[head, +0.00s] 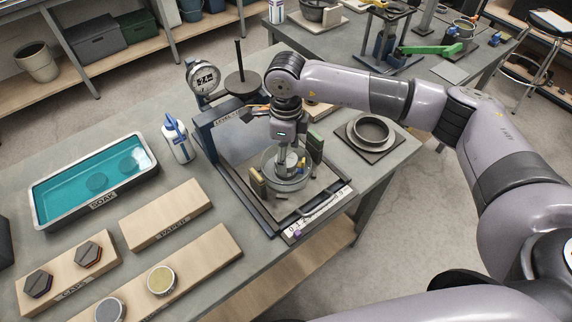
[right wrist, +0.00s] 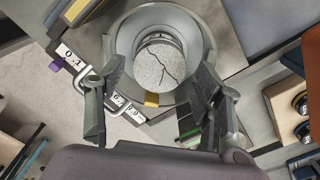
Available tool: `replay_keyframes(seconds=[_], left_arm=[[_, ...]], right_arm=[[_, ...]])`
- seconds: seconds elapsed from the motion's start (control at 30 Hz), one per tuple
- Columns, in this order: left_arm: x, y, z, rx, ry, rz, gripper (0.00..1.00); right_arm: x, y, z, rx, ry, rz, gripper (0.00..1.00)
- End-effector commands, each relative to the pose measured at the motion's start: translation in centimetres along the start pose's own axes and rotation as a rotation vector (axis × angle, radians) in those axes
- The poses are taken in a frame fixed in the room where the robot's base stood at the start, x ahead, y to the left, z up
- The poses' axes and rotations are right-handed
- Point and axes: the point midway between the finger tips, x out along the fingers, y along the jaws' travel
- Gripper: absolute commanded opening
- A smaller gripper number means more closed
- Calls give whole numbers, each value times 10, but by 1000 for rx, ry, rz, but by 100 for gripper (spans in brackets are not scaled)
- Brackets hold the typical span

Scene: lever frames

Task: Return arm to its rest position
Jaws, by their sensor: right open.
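My right gripper (head: 287,158) points down over the lever frame (head: 212,140), above a round clear-walled cell (head: 284,180). In the right wrist view my right gripper (right wrist: 155,108) is open, with a finger on each side of the near part of the grey ring (right wrist: 125,40). A cracked, speckled grey disc (right wrist: 160,66) lies inside the ring. Nothing shows between the fingertips as held; whether they touch the ring I cannot tell. My right arm reaches in from the right. My left gripper is not in view.
A dial gauge (head: 204,77) and a weight on an upright rod (head: 243,82) stand behind the cell. A numbered scale (head: 318,212) runs along the front. A ring on a plate (head: 372,130) sits right.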

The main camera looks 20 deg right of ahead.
Motion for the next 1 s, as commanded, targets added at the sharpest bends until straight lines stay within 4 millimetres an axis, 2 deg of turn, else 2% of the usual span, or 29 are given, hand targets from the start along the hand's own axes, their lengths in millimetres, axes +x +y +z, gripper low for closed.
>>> replay_keyframes(seconds=[0.1,0.4,0.9,1.0], left_arm=[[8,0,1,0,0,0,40],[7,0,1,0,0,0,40],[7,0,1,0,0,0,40],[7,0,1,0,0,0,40]], right_arm=[[8,0,0,0,0,0,62],[7,0,0,0,0,0,62],[7,0,0,0,0,0,28],[7,0,0,0,0,0,27]])
